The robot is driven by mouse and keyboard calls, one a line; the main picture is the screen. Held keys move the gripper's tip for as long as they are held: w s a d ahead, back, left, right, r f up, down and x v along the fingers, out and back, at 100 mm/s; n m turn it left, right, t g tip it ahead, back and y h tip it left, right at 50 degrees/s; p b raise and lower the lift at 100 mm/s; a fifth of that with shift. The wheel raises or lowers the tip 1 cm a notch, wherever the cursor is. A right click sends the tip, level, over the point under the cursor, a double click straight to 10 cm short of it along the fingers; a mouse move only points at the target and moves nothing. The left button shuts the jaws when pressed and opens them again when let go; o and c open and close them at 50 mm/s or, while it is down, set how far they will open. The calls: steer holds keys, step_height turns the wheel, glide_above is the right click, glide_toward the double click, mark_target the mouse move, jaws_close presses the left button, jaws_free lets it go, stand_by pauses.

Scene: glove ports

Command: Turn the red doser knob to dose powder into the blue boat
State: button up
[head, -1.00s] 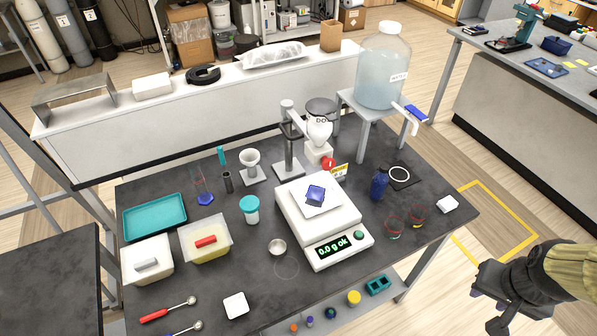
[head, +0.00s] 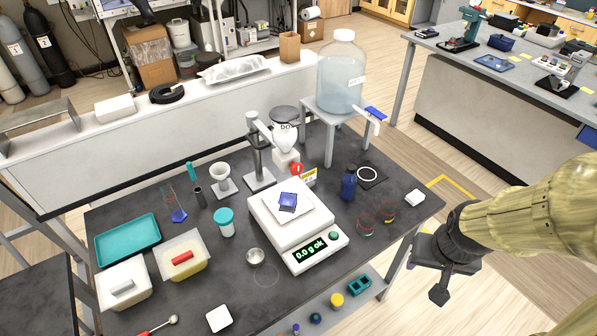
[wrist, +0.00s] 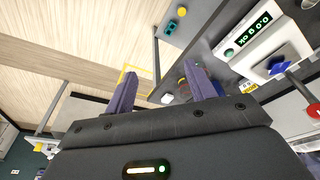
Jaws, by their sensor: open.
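The red doser knob (head: 296,168) sits on the front of the white doser (head: 285,139), which is held on a grey stand (head: 258,177). The blue boat (head: 288,201) rests on the pan of the white balance (head: 290,236), below and in front of the knob. The balance display reads 0.0 g ok. My gripper (head: 439,281) is off the table's right edge, well away from the knob, open and empty. In the wrist view its two fingers (wrist: 160,95) stand apart, with the balance (wrist: 268,50) and boat (wrist: 279,64) beyond to the right.
A large water jug (head: 341,80) stands on a grey stool behind the doser. A lower shelf holds small coloured items.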

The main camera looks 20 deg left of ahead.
steer(key=w+a+f+n+t+y+p, duration=0.3)
steer(key=w+a+f+n+y+p, duration=0.3)
steer(key=w+a+f+n, duration=0.3)
steer(key=s+a+r+t+y+p, duration=0.1)
steer(key=a+r+t+y+p, duration=0.3)
steer(key=a, duration=0.6)
step_height(320, 180, up, 4)
steer(key=t+y, duration=0.2)
steer(key=y, duration=0.1)
steer(key=shift+s+r+n+y, duration=0.25)
steer(key=shift+n+y, duration=0.05)
